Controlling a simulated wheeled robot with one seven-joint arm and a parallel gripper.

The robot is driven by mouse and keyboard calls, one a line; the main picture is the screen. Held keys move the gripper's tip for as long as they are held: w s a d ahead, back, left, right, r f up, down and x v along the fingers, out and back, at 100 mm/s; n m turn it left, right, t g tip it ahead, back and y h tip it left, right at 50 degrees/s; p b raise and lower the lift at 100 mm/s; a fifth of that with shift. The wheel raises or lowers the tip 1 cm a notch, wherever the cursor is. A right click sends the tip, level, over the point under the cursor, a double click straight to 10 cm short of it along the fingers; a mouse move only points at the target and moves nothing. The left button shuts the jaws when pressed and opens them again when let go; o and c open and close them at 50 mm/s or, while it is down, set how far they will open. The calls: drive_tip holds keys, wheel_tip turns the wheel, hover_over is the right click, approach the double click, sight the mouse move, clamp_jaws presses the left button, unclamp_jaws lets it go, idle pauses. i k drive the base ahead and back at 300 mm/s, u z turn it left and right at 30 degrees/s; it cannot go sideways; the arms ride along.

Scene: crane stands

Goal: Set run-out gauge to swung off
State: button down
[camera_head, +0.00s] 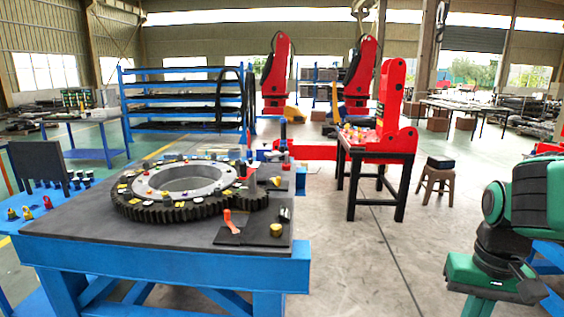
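I cannot surely tell which part is the run-out gauge. A small orange-red upright lever (228,220) stands on a dark plate (222,238) at the near right of the blue bench, in front of the large toothed ring (150,211). A grey post with a red part (252,177) stands at the ring's right side. Both are too small to read their setting. My green and black arm is at the far right, with its gripper (482,301) low at the bottom edge, clear of the bench. Whether its fingers are open is not clear.
The blue bench (150,262) has a dark top. Bare floor (375,255) separates bench and arm.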

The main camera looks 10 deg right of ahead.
sight(273, 154)
drive_tip(key=z, duration=0.4)
drive_tip(key=i, duration=1.35)
drive_tip(key=u, duration=0.5)
